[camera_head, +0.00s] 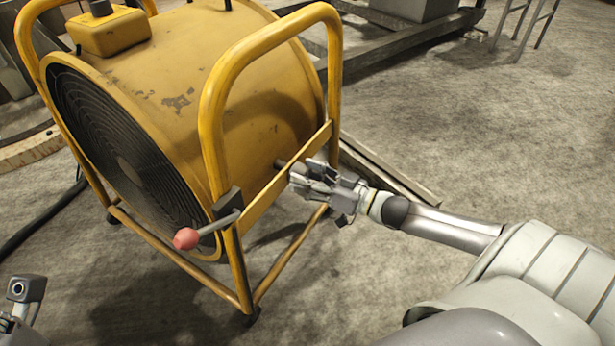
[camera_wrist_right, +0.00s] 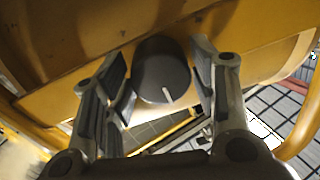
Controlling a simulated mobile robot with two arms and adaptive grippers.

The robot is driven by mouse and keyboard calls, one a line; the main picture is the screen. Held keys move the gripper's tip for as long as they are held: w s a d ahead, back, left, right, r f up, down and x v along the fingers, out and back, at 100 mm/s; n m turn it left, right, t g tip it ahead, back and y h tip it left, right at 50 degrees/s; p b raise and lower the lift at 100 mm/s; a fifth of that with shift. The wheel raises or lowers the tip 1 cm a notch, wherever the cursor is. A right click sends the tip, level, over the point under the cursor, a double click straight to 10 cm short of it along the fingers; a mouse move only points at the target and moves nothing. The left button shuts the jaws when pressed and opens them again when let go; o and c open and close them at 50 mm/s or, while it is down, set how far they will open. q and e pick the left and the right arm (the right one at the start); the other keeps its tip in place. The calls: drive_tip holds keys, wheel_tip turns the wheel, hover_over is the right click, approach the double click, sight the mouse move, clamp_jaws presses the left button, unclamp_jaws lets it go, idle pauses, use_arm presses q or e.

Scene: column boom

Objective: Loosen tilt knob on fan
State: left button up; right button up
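The yellow drum fan (camera_head: 190,90) stands in a tubular frame in the head view. Its dark round tilt knob (camera_head: 281,163) sits on the side bar of the frame. The knob (camera_wrist_right: 162,75) is large in the right wrist view, with a short white mark on its face. My right gripper (camera_head: 300,176) is at the knob; in the right wrist view its fingers (camera_wrist_right: 160,85) stand open on either side of it, with narrow gaps visible. My left gripper (camera_head: 24,292) is only partly in view at the lower left, away from the fan; its fingers are unclear.
A lever with a red ball end (camera_head: 187,238) sticks out from the fan frame's front corner. A black cable (camera_head: 45,225) lies on the floor at left. Metal beams (camera_head: 385,172) lie behind my right gripper. The grey floor (camera_head: 490,130) at right is mostly clear.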

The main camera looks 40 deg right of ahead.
drive_tip(key=c, duration=0.5)
drive_tip(key=shift+c, duration=0.2)
